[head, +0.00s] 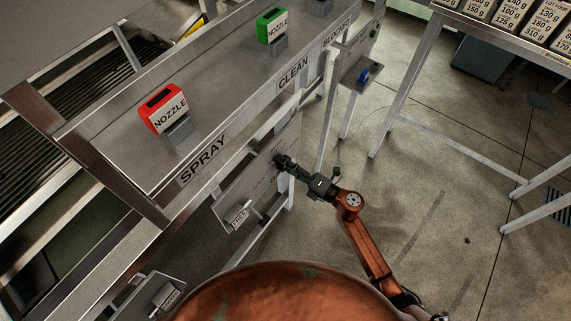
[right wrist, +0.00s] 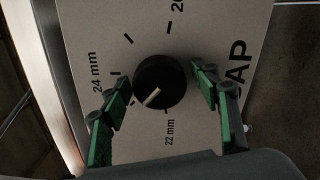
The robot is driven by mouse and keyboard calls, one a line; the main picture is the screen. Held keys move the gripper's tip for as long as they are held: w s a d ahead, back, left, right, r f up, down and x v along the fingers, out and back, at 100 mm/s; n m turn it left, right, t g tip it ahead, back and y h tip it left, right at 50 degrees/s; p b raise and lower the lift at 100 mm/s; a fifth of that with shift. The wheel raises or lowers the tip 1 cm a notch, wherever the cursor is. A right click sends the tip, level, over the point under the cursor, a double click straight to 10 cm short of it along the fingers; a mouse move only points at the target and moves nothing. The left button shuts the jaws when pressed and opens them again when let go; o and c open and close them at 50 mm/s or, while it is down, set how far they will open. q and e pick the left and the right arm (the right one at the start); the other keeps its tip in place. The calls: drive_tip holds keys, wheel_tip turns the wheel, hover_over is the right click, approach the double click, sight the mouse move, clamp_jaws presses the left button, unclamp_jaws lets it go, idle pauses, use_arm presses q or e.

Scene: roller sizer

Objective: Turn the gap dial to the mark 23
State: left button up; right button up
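The gap dial (right wrist: 160,82) is a round black knob with a white pointer line, on a pale plate (right wrist: 130,15) lettered "AP" in part at right. The pointer slants down and left, between the "24 mm" label at left and the "22 mm" label below. My right gripper (right wrist: 164,86) has its green-padded fingers on either side of the knob, with a thin gap at the right; whether the left finger touches is unclear. In the head view my right gripper (head: 283,162) is at the sloping panel (head: 232,190) and hides the dial. My left gripper is out of view.
In the head view, a red nozzle block (head: 164,108) and a green one (head: 272,26) stand on the metal shelf (head: 120,150) above the panel. A small stand with a blue knob (head: 364,75) is beyond. Open floor (head: 440,210) lies at right.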

drive_tip(key=shift+o, duration=0.2)
drive_tip(key=v, duration=1.2)
